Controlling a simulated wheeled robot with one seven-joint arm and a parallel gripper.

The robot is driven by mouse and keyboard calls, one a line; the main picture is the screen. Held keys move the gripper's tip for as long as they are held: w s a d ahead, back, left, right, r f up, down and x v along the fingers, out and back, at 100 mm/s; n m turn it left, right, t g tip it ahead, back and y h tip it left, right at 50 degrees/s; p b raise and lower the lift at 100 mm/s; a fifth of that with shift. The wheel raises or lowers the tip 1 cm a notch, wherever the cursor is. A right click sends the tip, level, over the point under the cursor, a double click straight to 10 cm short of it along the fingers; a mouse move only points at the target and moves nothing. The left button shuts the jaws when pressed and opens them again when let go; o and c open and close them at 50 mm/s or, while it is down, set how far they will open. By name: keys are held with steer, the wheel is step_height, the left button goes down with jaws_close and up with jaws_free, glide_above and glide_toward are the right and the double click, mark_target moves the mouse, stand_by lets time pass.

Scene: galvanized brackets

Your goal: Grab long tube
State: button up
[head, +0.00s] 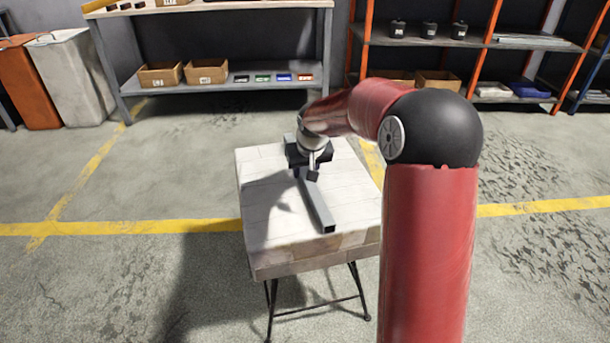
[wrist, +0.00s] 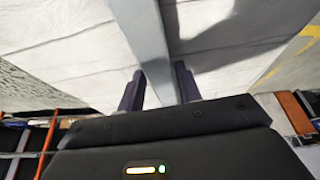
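The long tube (head: 318,206) is a straight grey square bar lying flat on a pale, block-topped table (head: 262,215). Its near end points toward the table's front right, and its far part is hidden under my gripper. My gripper (head: 308,176) is low over the tube's far part. In the wrist view the tube (wrist: 143,35) runs down between the two dark fingers (wrist: 159,88), one on each side. The fingers are apart and very close to its sides; firm contact cannot be made out.
The tabletop is otherwise clear, with thin legs on a concrete floor. Behind it stands a workbench (head: 225,90) with cardboard boxes and small coloured bins. An orange-framed shelf (head: 480,42) is at the back right. Grey and orange bins (head: 75,75) stand at the left.

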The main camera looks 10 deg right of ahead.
jaws_close()
steer(key=shift+r, duration=0.2)
